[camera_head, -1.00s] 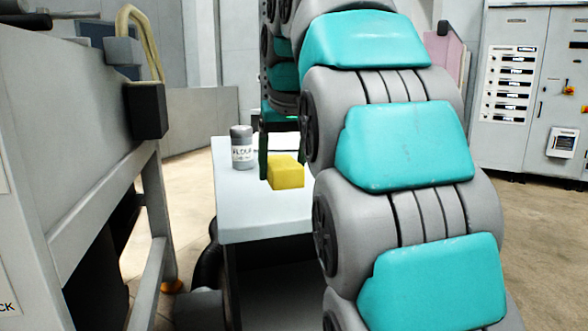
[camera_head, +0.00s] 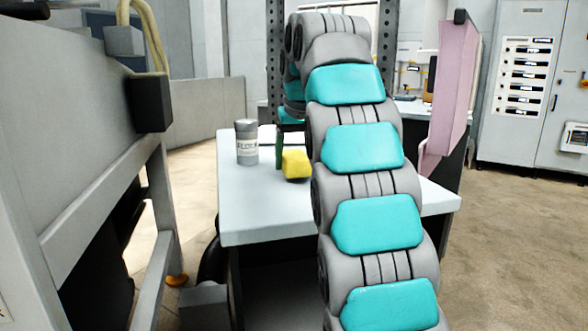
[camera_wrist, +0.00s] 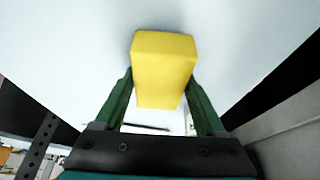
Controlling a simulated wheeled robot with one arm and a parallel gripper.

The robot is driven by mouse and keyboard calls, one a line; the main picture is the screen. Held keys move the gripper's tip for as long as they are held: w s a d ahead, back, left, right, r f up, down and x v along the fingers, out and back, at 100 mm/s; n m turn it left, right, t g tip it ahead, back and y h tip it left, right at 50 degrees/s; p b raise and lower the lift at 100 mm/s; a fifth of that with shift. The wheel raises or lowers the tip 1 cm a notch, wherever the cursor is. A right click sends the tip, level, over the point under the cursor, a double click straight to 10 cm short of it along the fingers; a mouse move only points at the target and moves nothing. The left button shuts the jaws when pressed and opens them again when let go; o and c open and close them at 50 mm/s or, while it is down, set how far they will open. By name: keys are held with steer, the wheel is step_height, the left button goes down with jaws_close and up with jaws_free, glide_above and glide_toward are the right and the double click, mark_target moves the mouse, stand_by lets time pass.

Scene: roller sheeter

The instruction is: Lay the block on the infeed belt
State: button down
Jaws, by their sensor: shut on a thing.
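The yellow block (camera_head: 296,165) is over the white table, in front of my arm's far end. In the wrist view the block (camera_wrist: 163,65) sits between the two green fingers of my gripper (camera_wrist: 160,82), which is shut on it. The block's far end sticks out beyond the fingertips. In the head view it looks slightly tilted, and I cannot tell whether it clears the tabletop. My arm hides part of the gripper there. I cannot make out an infeed belt in either view.
A grey labelled jar (camera_head: 246,143) stands on the white table (camera_head: 262,215), left of the block. A large grey machine (camera_head: 70,130) with a black box fills the left side. A pink panel (camera_head: 447,85) and grey cabinets (camera_head: 525,80) stand at right. Floor is open at right.

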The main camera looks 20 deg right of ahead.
steer(key=shift+f, duration=0.55)
steer(key=shift+f, duration=0.15)
jaws_free()
